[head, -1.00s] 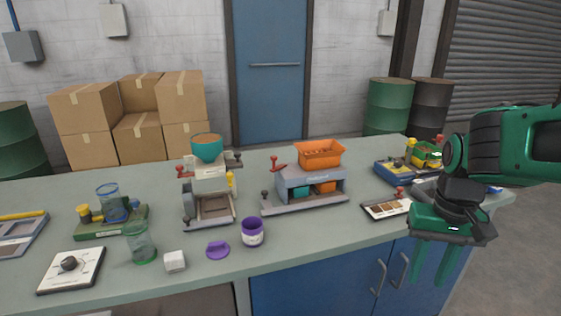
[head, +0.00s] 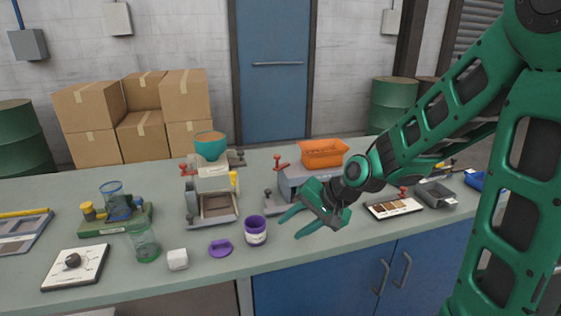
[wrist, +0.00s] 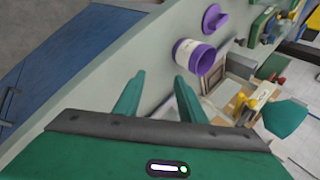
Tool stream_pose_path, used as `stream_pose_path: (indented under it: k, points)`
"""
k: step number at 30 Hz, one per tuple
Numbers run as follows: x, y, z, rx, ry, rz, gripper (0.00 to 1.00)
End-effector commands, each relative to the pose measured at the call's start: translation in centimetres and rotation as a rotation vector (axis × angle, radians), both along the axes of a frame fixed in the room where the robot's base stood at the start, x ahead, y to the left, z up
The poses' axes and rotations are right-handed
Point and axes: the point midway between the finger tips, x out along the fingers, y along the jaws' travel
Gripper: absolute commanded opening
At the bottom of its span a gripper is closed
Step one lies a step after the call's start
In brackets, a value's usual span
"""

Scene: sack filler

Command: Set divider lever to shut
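My gripper (head: 297,222) is open and empty. It hangs above the bench front, right of the purple cup and before the grey machine (head: 290,184) with the orange tray (head: 323,152). My arm and gripper hide much of that machine. A red-knobbed lever (head: 279,162) stands at its upper left, and a dark-knobbed one (head: 267,194) at its lower left. The pale machine (head: 213,186) with the teal hopper (head: 210,147) also has a red-knobbed lever (head: 184,168) and a dark knob. I cannot tell which lever is the divider lever. In the wrist view both fingers (wrist: 157,95) are apart.
The purple cup (head: 256,232) and purple lid (head: 220,248) lie left of my gripper. A white cube (head: 177,260), green glass (head: 146,246) and dial box (head: 75,267) stand farther left. A sample tray (head: 393,207) lies to the right.

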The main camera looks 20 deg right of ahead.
Motion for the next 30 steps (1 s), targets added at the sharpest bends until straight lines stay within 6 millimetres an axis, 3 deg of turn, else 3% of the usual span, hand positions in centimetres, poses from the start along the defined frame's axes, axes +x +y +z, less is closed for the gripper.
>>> stream_pose_path:
  k: [2,8,12,18,24,30]
  points:
    - [1.8,0.6,-0.6,0.186,0.042,-0.13,0.37]
    - [6.6,0.9,1.3,0.716,0.156,-0.464,0.37]
    - [9.7,-1.4,3.9,1.107,0.25,-0.68,0.37]
    - [12.3,-6.2,6.9,1.532,0.359,-0.873,0.37]
    - [13.3,-8.4,8.1,1.7,0.405,-0.932,0.37]
    - [15.1,-7.4,8.2,1.706,0.408,-0.932,0.37]
